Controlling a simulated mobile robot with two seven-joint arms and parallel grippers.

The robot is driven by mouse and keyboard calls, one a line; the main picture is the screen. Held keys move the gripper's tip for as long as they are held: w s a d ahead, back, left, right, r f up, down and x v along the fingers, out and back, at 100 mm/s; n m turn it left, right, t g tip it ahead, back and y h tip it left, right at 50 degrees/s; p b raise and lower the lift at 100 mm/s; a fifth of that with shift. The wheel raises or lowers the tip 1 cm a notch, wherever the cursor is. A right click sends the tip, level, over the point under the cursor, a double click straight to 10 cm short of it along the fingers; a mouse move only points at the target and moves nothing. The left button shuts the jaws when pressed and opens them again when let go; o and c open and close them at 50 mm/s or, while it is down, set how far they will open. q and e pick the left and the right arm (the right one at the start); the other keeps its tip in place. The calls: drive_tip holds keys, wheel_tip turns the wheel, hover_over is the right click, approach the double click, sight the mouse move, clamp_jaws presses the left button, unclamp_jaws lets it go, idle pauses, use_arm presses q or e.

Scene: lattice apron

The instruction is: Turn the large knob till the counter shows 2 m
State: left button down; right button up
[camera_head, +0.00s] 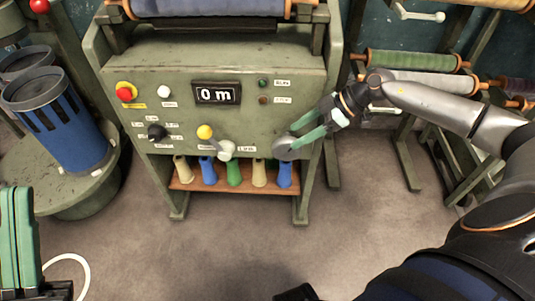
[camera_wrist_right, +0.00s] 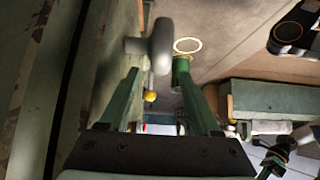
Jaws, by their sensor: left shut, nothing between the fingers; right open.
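The counter (camera_head: 217,95) on the green machine's front panel reads 0 m. A large grey round knob (camera_head: 285,147) sits low on the right of the panel. My right gripper (camera_head: 293,132) is open, with its green fingertips at this knob. In the right wrist view a pale grey knob (camera_wrist_right: 161,45) shows just ahead of and between the fingertips (camera_wrist_right: 157,72); I cannot tell whether they touch it. My left gripper (camera_head: 14,192) is shut and empty at the lower left, away from the machine.
The panel also has a yellow-headed lever (camera_head: 205,132), a pale knob (camera_head: 226,150), a black knob (camera_head: 157,132) and a red button (camera_head: 125,92). Several coloured spools (camera_head: 233,173) stand on a shelf below. A blue bin (camera_head: 60,120) is at left, thread racks (camera_head: 415,62) at right.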

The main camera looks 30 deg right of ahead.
use_arm(q)
drive_tip(key=shift+n, duration=0.5)
wheel_tip(320, 180, down, 4)
drive_tip(key=b, duration=0.3)
drive_tip(key=shift+w+d, duration=0.15)
use_arm(e)
drive_tip(key=x, duration=1)
drive_tip(key=shift+a+f, duration=0.15)
drive_tip(key=shift+a, duration=0.05)
clamp_jaws()
